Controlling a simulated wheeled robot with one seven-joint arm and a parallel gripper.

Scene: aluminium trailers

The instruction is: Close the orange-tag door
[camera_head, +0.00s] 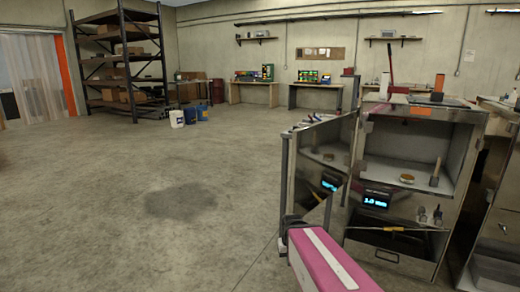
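A shiny metal cabinet (443,120) stands at the right, with an orange tag (418,112) on its top front edge. Its upper compartment is open to view. A mirror-like door panel (314,160) stands swung out at its left side and reflects the inside. A grey upright bar (283,180) runs along the panel's outer edge. My pink arm link with a white stripe reaches up from the bottom to the foot of this bar. A dark part at its far end overlaps the bar; my fingers cannot be made out, nor whether they touch the door.
A small display (375,200), a brush-like tool (436,172) and a round item (407,179) are in or on the cabinet. A lower drawer (390,256) is below. Another metal cabinet (497,225) stands close at right. The concrete floor (130,210) at left is clear.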

